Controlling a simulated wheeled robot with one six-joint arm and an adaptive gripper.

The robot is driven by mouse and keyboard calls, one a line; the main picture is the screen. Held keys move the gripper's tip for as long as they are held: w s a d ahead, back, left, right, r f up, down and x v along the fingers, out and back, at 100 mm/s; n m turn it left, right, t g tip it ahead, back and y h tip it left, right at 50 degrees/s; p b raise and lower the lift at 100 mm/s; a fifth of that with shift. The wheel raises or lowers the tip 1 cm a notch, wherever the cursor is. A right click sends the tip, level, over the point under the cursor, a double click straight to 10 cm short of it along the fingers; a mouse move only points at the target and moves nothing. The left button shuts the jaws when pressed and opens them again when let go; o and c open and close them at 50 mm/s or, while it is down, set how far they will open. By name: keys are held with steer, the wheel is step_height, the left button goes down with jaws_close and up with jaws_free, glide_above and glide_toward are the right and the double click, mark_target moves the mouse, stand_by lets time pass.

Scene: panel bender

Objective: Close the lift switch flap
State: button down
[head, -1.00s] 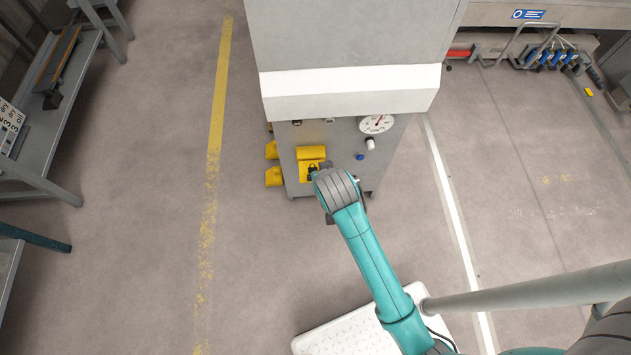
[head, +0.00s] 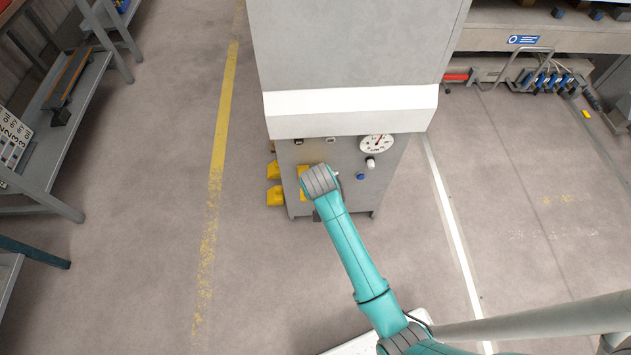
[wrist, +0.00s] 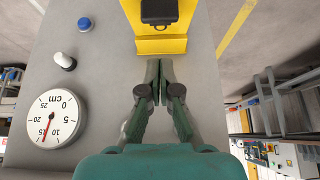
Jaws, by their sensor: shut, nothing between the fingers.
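The yellow lift switch flap unit (head: 303,171) is on the front of the grey cabinet, mostly hidden behind my arm in the head view. In the wrist view, which is upside down, its yellow part (wrist: 160,46) shows with a dark block (wrist: 158,12) against it, cut by the picture edge. I cannot tell for sure how far the flap is open. My gripper (wrist: 165,66) is shut and empty, its fingertips close to the yellow edge. I cannot tell whether they touch it.
The grey cabinet (head: 350,45) carries a round gauge (head: 377,142), a white knob (head: 370,163) and a blue button (head: 361,177) right of the flap. Yellow parts (head: 274,196) stand out at its left side. Open floor lies left, and a shelf (head: 62,110) beyond.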

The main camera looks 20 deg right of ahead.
steer(key=shift+s+a+f, duration=0.1)
steer(key=shift+s+f, duration=0.1)
steer(key=shift+f, duration=0.95)
steer(key=shift+s+f, duration=0.15)
steer(key=shift+f, duration=0.95)
steer(key=shift+s+a+f+t, duration=0.1)
steer(key=shift+s+f+t, duration=0.2)
steer(key=shift+f, duration=0.05)
